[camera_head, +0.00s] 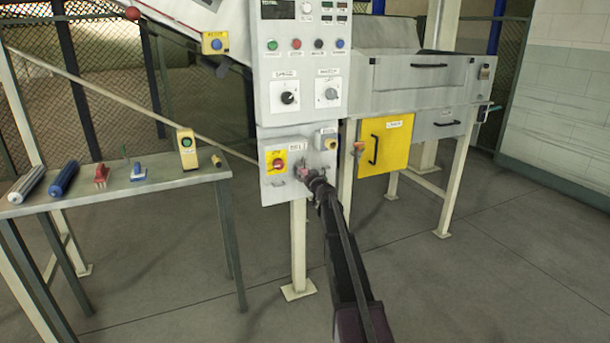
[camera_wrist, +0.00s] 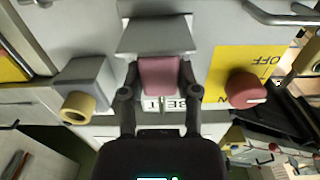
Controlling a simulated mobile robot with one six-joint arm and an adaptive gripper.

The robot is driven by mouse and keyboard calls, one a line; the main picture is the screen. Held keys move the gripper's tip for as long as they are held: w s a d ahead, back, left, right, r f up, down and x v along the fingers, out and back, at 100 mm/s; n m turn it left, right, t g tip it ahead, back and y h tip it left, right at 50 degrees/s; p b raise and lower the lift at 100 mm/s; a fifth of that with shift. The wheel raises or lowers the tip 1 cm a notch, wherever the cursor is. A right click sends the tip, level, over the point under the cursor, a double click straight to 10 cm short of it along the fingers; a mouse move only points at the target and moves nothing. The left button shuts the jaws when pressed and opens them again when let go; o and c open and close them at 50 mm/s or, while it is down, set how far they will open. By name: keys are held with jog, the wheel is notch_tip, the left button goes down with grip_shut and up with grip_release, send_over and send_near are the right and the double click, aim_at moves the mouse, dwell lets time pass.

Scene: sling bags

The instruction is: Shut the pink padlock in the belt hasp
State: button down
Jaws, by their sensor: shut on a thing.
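The pink padlock (camera_wrist: 160,76) is between the two fingertips of my gripper (camera_wrist: 160,70) in the wrist view, and the gripper is shut on it. Its far end meets a grey metal bracket (camera_wrist: 155,38), which may be the belt hasp. The shackle is hidden, so I cannot tell whether it passes through the hasp or is closed. A partly covered label (camera_wrist: 180,103) shows behind the padlock. In the head view the padlock (camera_head: 303,172) is a small pink patch at the lower control box, at the end of my arm.
A red knob (camera_wrist: 246,90) on a yellow ON/OFF plate (camera_wrist: 240,60) is beside the padlock. A grey block with a brass cylinder (camera_wrist: 78,107) is on the other side. A table (camera_head: 110,193) with tools stands left. A yellow door (camera_head: 384,145) is right.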

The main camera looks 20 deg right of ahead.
jog(key=shift+f, duration=0.15)
dwell(0.5)
jog(key=shift+c, duration=1.3)
grip_release()
jog(key=shift+o, duration=1.3)
jog(key=shift+s, duration=0.1)
jog(key=s, duration=0.6)
jog(key=shift+s, duration=0.4)
jog(key=shift+d, duration=0.1)
